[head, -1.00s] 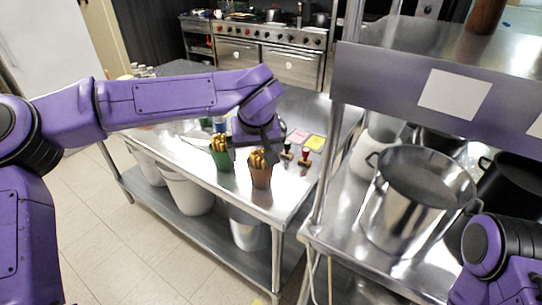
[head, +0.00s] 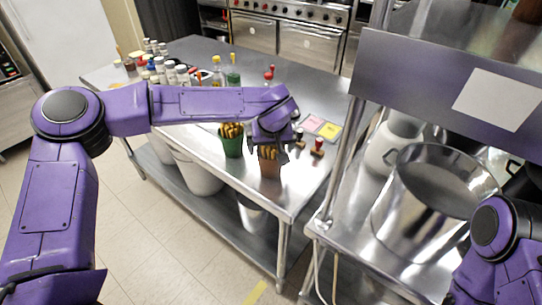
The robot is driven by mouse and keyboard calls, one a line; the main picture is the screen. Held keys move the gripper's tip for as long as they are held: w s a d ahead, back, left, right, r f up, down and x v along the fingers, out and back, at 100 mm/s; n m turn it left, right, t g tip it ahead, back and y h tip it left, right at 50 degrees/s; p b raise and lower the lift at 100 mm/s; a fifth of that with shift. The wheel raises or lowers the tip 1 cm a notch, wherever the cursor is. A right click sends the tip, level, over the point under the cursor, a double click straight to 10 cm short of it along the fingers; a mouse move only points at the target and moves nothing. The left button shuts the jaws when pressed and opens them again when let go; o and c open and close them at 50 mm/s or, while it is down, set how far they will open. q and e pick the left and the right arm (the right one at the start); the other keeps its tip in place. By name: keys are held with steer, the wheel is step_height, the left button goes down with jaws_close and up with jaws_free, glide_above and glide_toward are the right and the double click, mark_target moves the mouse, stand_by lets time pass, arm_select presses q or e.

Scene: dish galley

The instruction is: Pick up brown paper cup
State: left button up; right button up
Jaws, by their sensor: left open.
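The brown paper cup (head: 270,169), filled with fries, stands upright at the front edge of the steel table (head: 205,155). My left gripper (head: 269,149) is directly above it, pointing down, with its open fingers at the level of the fries. It partly hides the fries and the cup's rim. I cannot tell whether the fingers touch the cup. A green cup (head: 232,146) of fries stands just left of the brown one. Part of my right arm shows at the lower right, but its gripper is out of view.
Two stampers, one red-topped (head: 318,146), stand right of the cup near pink and yellow notes (head: 330,131). Several bottles and jars (head: 172,72) stand at the table's far left. A steel shelf with a large pot (head: 428,205) is on the right.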

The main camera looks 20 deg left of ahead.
arm_select(q)
steer(key=c, duration=0.8)
